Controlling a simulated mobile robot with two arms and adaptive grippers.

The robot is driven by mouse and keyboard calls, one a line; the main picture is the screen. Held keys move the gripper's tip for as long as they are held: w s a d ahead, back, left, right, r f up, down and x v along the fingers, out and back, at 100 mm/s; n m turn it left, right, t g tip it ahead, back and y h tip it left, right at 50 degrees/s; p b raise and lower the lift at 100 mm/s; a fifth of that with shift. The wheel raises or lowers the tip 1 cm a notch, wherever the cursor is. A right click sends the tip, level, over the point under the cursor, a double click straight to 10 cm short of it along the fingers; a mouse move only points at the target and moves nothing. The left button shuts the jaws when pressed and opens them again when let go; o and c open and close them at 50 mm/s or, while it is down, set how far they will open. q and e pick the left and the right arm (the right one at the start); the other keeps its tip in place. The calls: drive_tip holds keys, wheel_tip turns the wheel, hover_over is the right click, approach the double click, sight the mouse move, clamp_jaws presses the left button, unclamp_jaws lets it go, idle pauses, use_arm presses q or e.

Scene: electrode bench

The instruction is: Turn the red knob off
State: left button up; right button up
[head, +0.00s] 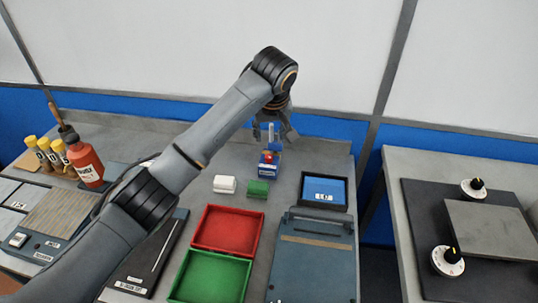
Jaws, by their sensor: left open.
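A small red knob (268,156) sits on top of a small blue box (268,170) near the back middle of the grey bench. My left gripper (274,138) hangs just above and behind the knob, pointing down. Its two fingers are apart with nothing visibly held. A light blue upright piece (271,134) shows between the fingers. I cannot tell whether a finger touches the box. The knob's turn position is too small to read. My right gripper is out of the picture.
A white block (224,184) and a green block (258,188) lie in front of the box. Red (228,230) and green (210,277) trays are nearer. A blue-screened display (324,190) stands right. A red bottle (84,162) is left. A separate right bench has black-and-white dials (448,261).

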sight(269, 156)
use_arm(q)
drive_tip(key=x, duration=1.2)
drive_tip(key=shift+w+f, duration=0.1)
drive_tip(key=shift+f, duration=0.25)
clamp_jaws()
